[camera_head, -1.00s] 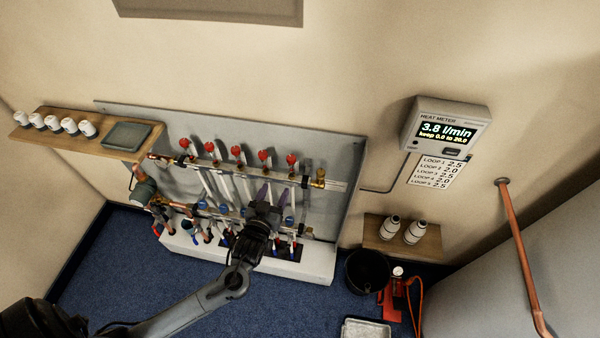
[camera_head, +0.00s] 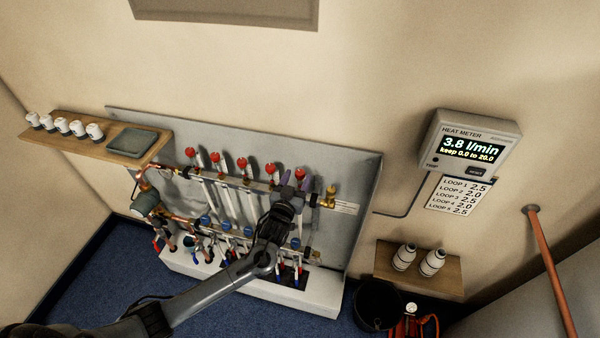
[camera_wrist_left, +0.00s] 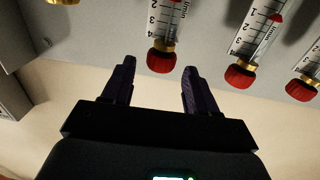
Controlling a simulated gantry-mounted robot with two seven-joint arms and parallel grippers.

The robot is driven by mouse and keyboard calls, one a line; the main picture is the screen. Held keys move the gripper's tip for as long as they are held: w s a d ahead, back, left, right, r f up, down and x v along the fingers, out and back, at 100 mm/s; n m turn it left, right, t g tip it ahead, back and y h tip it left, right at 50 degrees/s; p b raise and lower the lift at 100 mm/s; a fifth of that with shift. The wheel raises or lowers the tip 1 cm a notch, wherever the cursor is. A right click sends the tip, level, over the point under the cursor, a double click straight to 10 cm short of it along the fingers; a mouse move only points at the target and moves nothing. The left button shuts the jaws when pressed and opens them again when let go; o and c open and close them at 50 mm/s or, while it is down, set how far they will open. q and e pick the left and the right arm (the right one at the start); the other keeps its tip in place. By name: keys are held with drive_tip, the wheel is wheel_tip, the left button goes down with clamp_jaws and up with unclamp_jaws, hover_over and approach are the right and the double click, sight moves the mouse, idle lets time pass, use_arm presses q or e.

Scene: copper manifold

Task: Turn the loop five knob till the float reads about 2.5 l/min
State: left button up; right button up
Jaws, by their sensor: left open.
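My left gripper (camera_head: 296,183) is open at the right end of the row of red-capped flow gauges on the manifold. It hides most of the gauge there; a bit of red (camera_head: 300,174) shows between its fingers. In the left wrist view, a red knob (camera_wrist_left: 161,61) under a clear scaled tube sits between and just beyond the open fingertips (camera_wrist_left: 159,66), with no visible contact. The float level is too small to read. The heat meter (camera_head: 470,147) shows 3.8 l/min. My right gripper is out of view.
Other red knobs (camera_head: 242,162) stand to the left, close to the gripper. A brass fitting (camera_head: 331,192) is just right of it. A loop card (camera_head: 457,195) hangs below the meter, listing 2.5 for loop 5. A shelf holds two white bottles (camera_head: 404,257).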

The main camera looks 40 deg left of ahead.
sight(298, 176)
use_arm(q)
drive_tip(key=shift+x, duration=1.75)
drive_tip(key=c, duration=0.9)
